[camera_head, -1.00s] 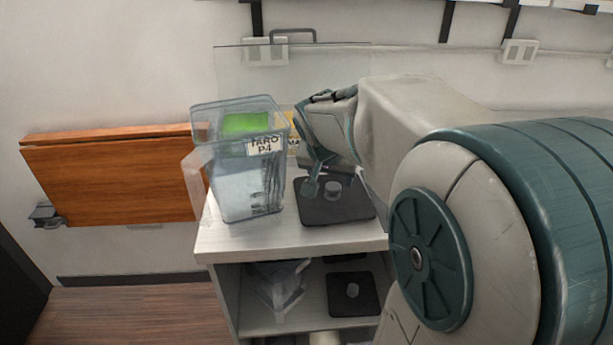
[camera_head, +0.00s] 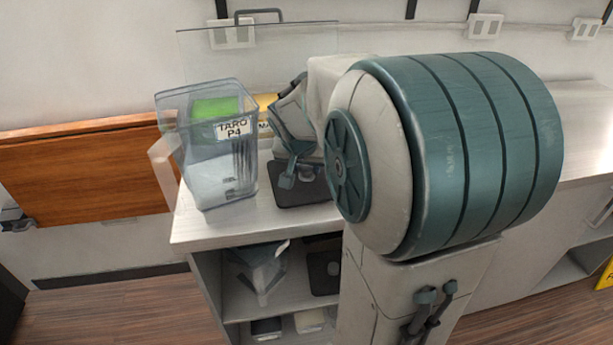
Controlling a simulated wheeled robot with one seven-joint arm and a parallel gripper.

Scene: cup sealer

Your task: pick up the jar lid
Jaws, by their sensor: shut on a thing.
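The jar lid (camera_head: 301,197) is a dark, flat square plate with a small grey knob on top. It lies level at the counter, just right of the clear jar labelled "TARO P4" (camera_head: 208,176). My gripper (camera_head: 297,178) points down over the lid and is shut on its knob. My arm hides the lid's right and back parts. I cannot tell whether the lid is raised off the counter.
The white counter (camera_head: 210,228) has shelves below with another dark lid (camera_head: 323,273) and a clear container (camera_head: 258,268). A green item (camera_head: 215,107) is by the jar, and a clear panel stands behind. A brown wooden board (camera_head: 80,172) is at left.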

